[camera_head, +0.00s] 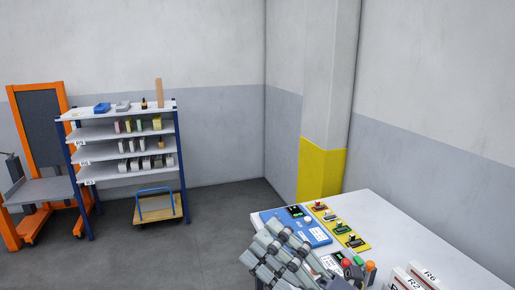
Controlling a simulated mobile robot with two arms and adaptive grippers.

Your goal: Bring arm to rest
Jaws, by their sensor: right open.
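My right gripper (262,246) shows at the bottom centre, in front of the left edge of the white table (388,219). Its grey jointed fingers are open and point up and to the left. I see nothing held between them. The gripper hides part of the table's near left edge and part of a blue device (311,232). I cannot tell how far above the table it is. My left gripper is not in view.
A yellow strip with several small connectors (340,226), coloured buttons (358,263) and white boxes (428,277) are on the table. A shelf rack (125,131), a wooden cart (158,209) and an orange stacker (14,238) stand left. Floor between is clear.

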